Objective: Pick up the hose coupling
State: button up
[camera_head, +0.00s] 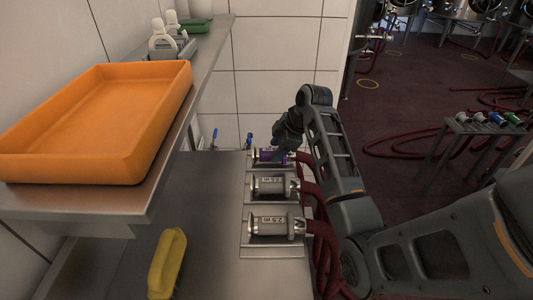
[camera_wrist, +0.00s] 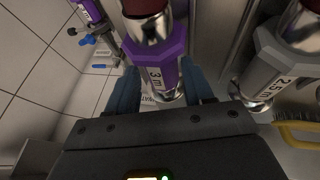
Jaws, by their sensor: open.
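A purple hose coupling (camera_head: 268,156) labelled 3 m lies in the farthest place of a metal rack, partly hidden by my gripper (camera_head: 283,150) in the head view. In the wrist view, the purple coupling (camera_wrist: 168,68) runs between the two blue fingers of my gripper (camera_wrist: 160,85). The fingers are open, one on each side of it; I cannot tell whether they touch it. Two grey couplings lie nearer in the rack: a middle one (camera_head: 270,185) and a near one (camera_head: 271,225) marked 2.5 m. A grey coupling also shows at right in the wrist view (camera_wrist: 272,75).
An orange tray (camera_head: 95,115) sits on a raised metal shelf at left. A yellow-handled brush (camera_head: 167,263) lies on the lower steel counter. Red hoses (camera_head: 324,240) run from the couplings' right ends beside my arm. A small rack (camera_head: 470,135) with several couplings stands at right.

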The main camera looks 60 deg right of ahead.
jog(key=shift+x, duration=1.4)
jog(key=shift+s, duration=0.1)
jog(key=shift+c, duration=0.2)
grip_shut()
